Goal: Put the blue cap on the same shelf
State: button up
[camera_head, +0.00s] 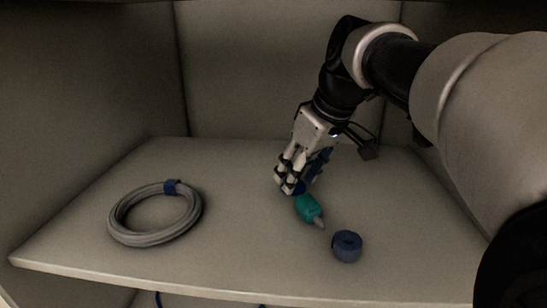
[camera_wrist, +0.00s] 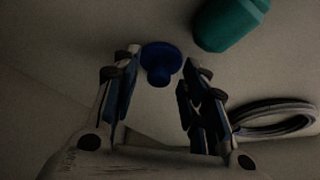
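The blue cap (camera_wrist: 160,62) shows in the wrist view as a round disc with a narrower knob. It lies on the shelf board between and just beyond my fingertips, with small gaps on both sides. My gripper (camera_wrist: 161,58) is open around it, and I see no finger clearly pressing on it. In the head view my gripper (camera_head: 289,186) points down to the shelf (camera_head: 230,230). Only a bit of dark blue, likely the cap (camera_head: 300,188), shows beside the fingertips there; the rest is hidden by the fingers.
A teal bottle with a grey nozzle (camera_head: 308,209) lies close to my fingertips; its teal body (camera_wrist: 228,22) is also in the wrist view. A dark blue roll (camera_head: 347,246) sits near the front edge. A grey cable coil (camera_head: 125,228) lies at left. The shelf between is clear.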

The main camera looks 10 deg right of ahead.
jog(key=shift+r, duration=0.2)
jog(key=v, duration=0.1)
jog(key=p+v, duration=0.1)
jog(key=v, duration=0.1)
jog(key=shift+s+d+r, duration=0.15)
jog(key=shift+s+d, duration=0.15)
jog(key=shift+s, duration=0.05)
jog(key=s+d, duration=0.2)
jog(key=s, duration=0.1)
jog(key=s+d, duration=0.2)
jog(key=s, duration=0.1)
jog(key=s+d+p, duration=0.1)
jog(key=s+d, duration=0.1)
jog(key=s, duration=0.1)
jog(key=shift+s+f, duration=0.15)
jog(key=shift+f, duration=0.05)
